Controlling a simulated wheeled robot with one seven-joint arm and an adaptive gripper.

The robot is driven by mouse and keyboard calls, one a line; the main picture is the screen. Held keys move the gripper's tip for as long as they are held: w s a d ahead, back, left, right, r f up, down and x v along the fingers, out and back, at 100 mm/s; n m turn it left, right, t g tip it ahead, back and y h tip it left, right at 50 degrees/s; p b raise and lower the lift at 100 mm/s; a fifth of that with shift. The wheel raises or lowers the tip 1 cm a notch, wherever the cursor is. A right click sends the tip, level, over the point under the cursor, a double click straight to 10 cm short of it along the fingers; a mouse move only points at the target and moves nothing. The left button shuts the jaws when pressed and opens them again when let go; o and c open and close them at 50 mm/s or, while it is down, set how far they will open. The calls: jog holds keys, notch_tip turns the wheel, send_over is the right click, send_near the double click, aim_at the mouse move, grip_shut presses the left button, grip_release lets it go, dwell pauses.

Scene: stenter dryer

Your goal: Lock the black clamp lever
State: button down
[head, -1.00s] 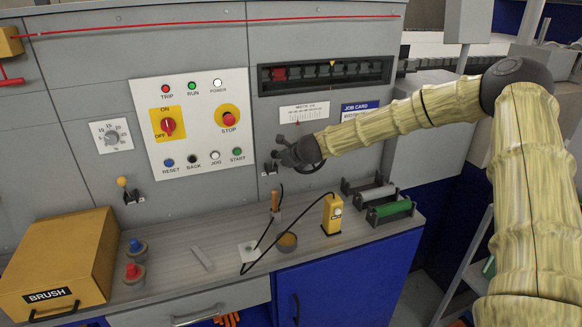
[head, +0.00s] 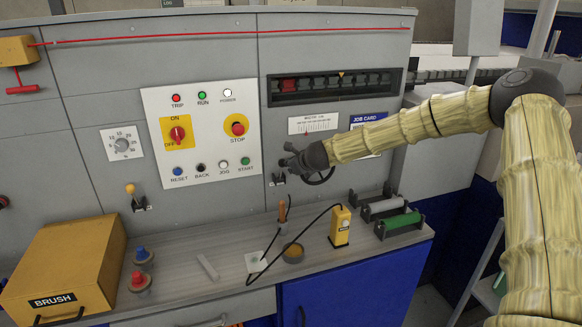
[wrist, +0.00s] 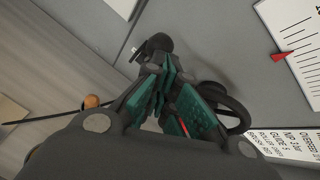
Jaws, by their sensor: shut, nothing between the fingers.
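The black clamp lever (head: 278,179) is small and sits on the grey panel, right of the START button and above the counter. In the wrist view, a dark knobbed lever (wrist: 156,44) shows just beyond my fingertips. My gripper (head: 287,160) is in front of the panel, just above and beside the lever in the head view. In the wrist view, my gripper (wrist: 160,78) is shut, its green-padded fingers together with nothing between them. Whether the fingertips touch the lever, I cannot tell. A black handwheel (wrist: 238,112) is beside the fingers, partly hidden by them.
A yellow-knobbed lever (head: 131,190) is on the panel at left. The counter holds a yellow brush box (head: 65,265), red and blue knobs, a yellow handheld device (head: 340,226) with a black cable, and a roller rack (head: 398,222). The control panel (head: 200,135) is left of my gripper.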

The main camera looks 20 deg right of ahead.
jog(key=d+r+b+v, duration=0.1)
jog(key=b+v, duration=0.2)
jog(key=v, duration=0.8)
jog(key=shift+w+d, duration=0.3)
jog(key=shift+d, duration=0.1)
jog(key=shift+r, duration=0.2)
jog(key=shift+f, duration=0.15)
